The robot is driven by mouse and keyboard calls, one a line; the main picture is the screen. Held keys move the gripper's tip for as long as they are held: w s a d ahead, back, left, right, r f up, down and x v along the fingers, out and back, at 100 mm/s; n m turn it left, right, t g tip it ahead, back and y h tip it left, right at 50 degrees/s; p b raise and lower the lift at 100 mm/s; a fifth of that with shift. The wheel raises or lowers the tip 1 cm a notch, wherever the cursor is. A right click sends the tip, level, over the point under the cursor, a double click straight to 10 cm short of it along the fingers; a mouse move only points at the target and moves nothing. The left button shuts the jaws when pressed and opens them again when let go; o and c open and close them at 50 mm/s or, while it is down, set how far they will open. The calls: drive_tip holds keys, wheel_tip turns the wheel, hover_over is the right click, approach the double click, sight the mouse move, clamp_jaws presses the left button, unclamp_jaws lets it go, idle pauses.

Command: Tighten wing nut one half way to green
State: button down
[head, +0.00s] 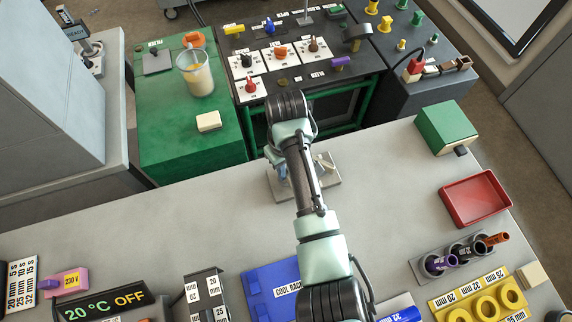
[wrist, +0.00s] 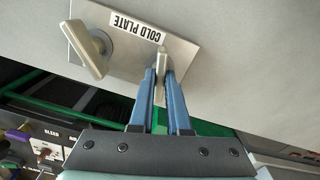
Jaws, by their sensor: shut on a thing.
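The grey plate labelled COLD PLATE (wrist: 185,50) lies on the bench and also shows in the head view (head: 331,184). It carries two pale wing nuts. One wing nut (wrist: 162,60) is between the blue fingertips of my gripper (wrist: 161,74), which is shut on it. The other wing nut (wrist: 86,50) stands free at the left in the wrist view and shows right of my arm in the head view (head: 323,163). I cannot read which nut is number one, and no green mark on the plate is visible. My arm partly hides the plate in the head view.
Behind the bench stand a green cabinet (head: 190,137) with a beaker (head: 196,75) and a dark control panel (head: 300,76). A green box (head: 446,128) and red tray (head: 475,198) are at the right. The bench around the plate is clear.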

drive_tip(key=c, duration=0.9)
unclamp_jaws()
drive_tip(key=shift+r, duration=0.15)
drive_tip(key=shift+r+p, duration=1)
drive_tip(key=shift+r, duration=5.4)
